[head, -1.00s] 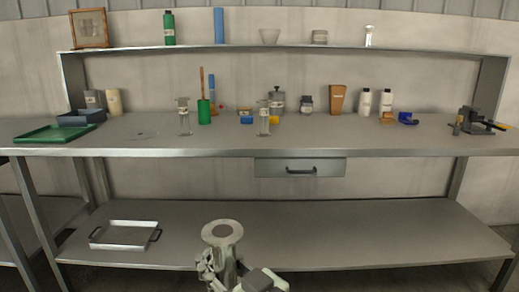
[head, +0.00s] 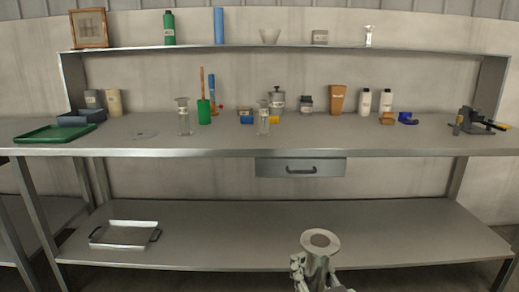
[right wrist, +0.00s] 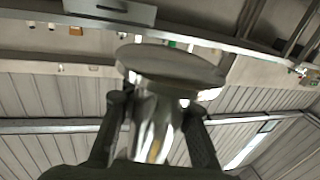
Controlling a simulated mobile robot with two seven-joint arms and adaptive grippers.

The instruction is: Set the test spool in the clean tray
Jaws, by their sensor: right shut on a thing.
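The test spool (head: 321,242) is a shiny metal piece with a wide round flange and a narrower neck. My right gripper (head: 313,276) is shut on the spool at the bottom of the head view, in front of the bench. In the right wrist view the spool (right wrist: 170,66) stands between the two dark fingers of the gripper (right wrist: 156,108), its flange beyond the fingertips. A metal tray (head: 124,246) with dark handles lies on the lower shelf at left, apart from the spool, and looks empty. My left gripper is not in view.
The lower shelf (head: 240,232) is bare right of the metal tray. The worktop (head: 330,139) above holds a green tray (head: 54,133), glass cylinders, bottles and, at the right end, a clamp-like device (head: 476,122). A drawer (head: 300,168) hangs under the worktop.

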